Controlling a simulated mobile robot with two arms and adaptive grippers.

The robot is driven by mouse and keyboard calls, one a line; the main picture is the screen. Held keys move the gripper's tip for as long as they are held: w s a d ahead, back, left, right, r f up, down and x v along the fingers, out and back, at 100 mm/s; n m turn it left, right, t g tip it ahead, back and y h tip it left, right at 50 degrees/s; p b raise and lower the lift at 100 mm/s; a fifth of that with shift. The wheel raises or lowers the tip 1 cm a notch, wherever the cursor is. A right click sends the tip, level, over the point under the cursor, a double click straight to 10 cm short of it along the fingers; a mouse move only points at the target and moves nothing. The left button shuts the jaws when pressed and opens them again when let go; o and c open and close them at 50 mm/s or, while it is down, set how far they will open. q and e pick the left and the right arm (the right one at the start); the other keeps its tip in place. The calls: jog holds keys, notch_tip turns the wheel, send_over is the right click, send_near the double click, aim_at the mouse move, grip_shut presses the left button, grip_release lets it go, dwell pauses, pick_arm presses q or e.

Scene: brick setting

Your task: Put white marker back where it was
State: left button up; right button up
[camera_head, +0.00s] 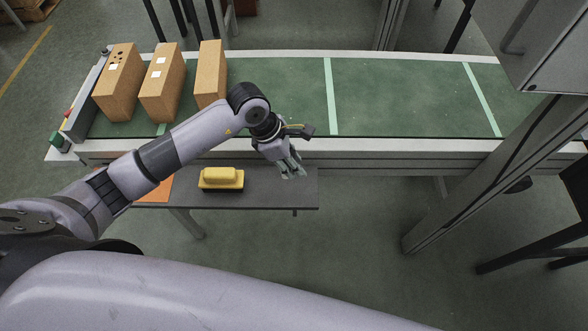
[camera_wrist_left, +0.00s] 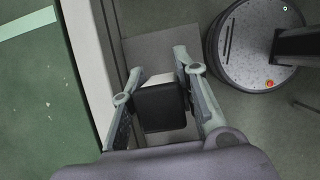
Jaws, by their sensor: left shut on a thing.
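My left gripper (camera_head: 291,170) is above the right end of the dark grey side table (camera_head: 270,190), in front of the conveyor. In the left wrist view the two fingers of the left gripper (camera_wrist_left: 162,95) are closed on a black block-like piece with a white part behind it. I take this to be the white marker (camera_wrist_left: 158,78), seen nearly end-on. Most of its length is hidden, and it cannot be made out in the head view. My right gripper is not in view.
A yellow-topped eraser-like block (camera_head: 221,178) and an orange sheet (camera_head: 156,190) lie on the side table. Several cardboard boxes (camera_head: 118,84) stand on the left of the green conveyor (camera_head: 400,95). A grey metal post (camera_head: 480,180) rises at the right.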

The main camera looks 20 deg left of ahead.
pick_arm(q)
notch_tip(320, 180, down, 5)
jog(key=shift+r+p, duration=0.1)
jog(key=shift+p, duration=0.35)
jog(key=shift+f, duration=0.25)
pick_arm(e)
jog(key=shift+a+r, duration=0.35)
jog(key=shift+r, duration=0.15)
pick_arm(q)
jog(key=shift+f+b, duration=0.2)
jog(key=shift+b, duration=0.1)
jog(key=o, duration=0.9)
jog(key=shift+r, duration=0.1)
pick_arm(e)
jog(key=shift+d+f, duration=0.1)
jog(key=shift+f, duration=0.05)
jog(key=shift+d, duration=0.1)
